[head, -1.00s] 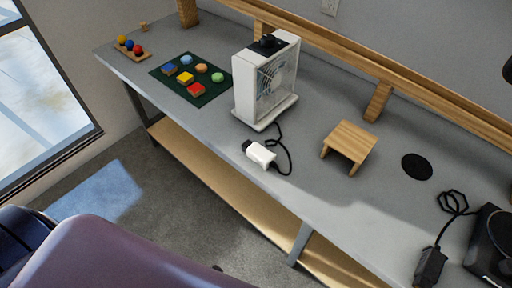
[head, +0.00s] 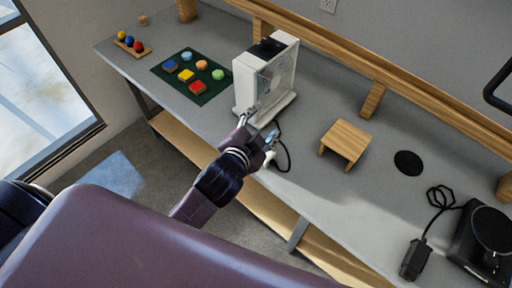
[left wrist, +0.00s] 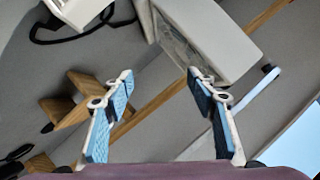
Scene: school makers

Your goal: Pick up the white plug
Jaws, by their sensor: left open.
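The white plug (head: 268,159) is mostly hidden behind my left gripper in the head view, near the table's front edge. In the left wrist view, a white block with a black cord, which looks like the plug (left wrist: 78,10), is at the top left, outside the fingers. My left gripper (head: 260,127) is over the table edge by the plug and the fan's base. It is open, with nothing between its blue-padded fingers in the left wrist view (left wrist: 160,74). My right gripper is not in view.
A white fan (head: 262,78) stands just behind the plug, with the black cord (head: 285,155) beside it. A small wooden stool (head: 345,142) is to the right. A green mat (head: 207,94) with coloured blocks lies left. A black device (head: 470,240) sits at far right.

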